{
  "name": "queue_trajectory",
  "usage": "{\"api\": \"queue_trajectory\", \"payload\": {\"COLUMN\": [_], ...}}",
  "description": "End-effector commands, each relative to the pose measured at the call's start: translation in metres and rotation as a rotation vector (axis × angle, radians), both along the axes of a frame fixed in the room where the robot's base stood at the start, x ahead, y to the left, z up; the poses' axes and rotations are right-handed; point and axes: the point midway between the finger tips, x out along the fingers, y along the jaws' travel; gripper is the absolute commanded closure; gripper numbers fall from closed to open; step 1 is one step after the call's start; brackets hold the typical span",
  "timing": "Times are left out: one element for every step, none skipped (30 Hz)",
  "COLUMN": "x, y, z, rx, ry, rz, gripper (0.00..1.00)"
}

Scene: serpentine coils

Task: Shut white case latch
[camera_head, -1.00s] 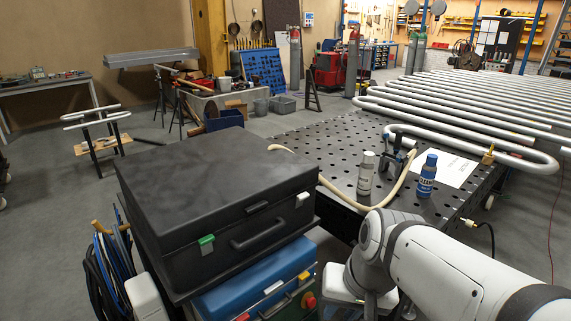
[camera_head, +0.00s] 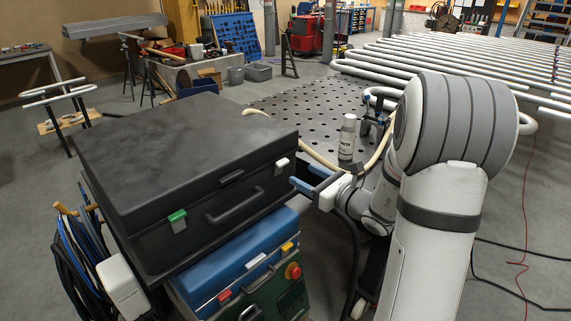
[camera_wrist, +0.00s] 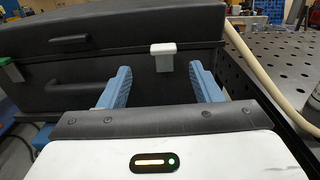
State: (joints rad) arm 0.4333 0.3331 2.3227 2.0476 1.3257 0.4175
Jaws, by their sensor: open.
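The black case (camera_head: 190,170) lies flat with its lid down, on top of a blue case. Its white latch (camera_head: 281,164) is on the front face near the right corner; in the wrist view the white latch (camera_wrist: 163,55) sits at the lid seam, a wide top over a narrower stem. I cannot tell if it is fastened. My gripper (camera_head: 308,178) is just right of the latch in the head view, its blue fingers pointing at the case. In the wrist view my gripper (camera_wrist: 160,70) is open and empty, with the latch beyond and between the fingertips, apparently untouched.
A green latch (camera_head: 177,217) and a handle (camera_head: 235,205) are on the same case front. The blue case (camera_head: 245,255) is below. A perforated table (camera_head: 310,110) with a spray can (camera_head: 347,137) and a pale hose (camera_head: 318,157) stands close behind my gripper.

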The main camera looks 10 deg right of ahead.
Motion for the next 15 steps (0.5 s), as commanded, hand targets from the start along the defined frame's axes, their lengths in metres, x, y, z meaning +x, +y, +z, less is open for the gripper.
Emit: {"api": "queue_trajectory", "payload": {"x": [0.003, 0.005, 0.008, 0.011, 0.014, 0.019, 0.023, 0.027, 0.033, 0.037, 0.041, 0.046, 0.050, 0.053, 0.057], "y": [-0.003, -0.002, -0.001, 0.001, 0.003, 0.008, 0.011, 0.013, 0.018, 0.020, 0.023, 0.027, 0.029, 0.030, 0.033], "z": [-0.001, -0.001, 0.000, 0.000, 0.001, 0.001, 0.001, 0.001, 0.001, 0.002, 0.001, 0.001, 0.001, 0.001, 0.001], "rx": [0.011, 0.015, 0.017, 0.017, 0.016, 0.015, 0.015, 0.015, 0.014, 0.014, 0.014, 0.013, 0.013, 0.013, 0.014], "ry": [0.001, 0.001, 0.002, 0.002, 0.001, 0.001, 0.002, 0.002, 0.000, 0.000, 0.001, 0.002, 0.000, 0.000, 0.001], "rz": [-0.013, -0.016, -0.017, -0.018, -0.018, -0.015, -0.015, -0.015, -0.014, -0.014, -0.015, -0.014, -0.015, -0.016, -0.015], "gripper": [0.42, 0.42, 0.42, 0.42, 0.42, 0.42, 0.42, 0.42, 0.42, 0.42, 0.42, 0.42, 0.42, 0.42, 0.42]}}
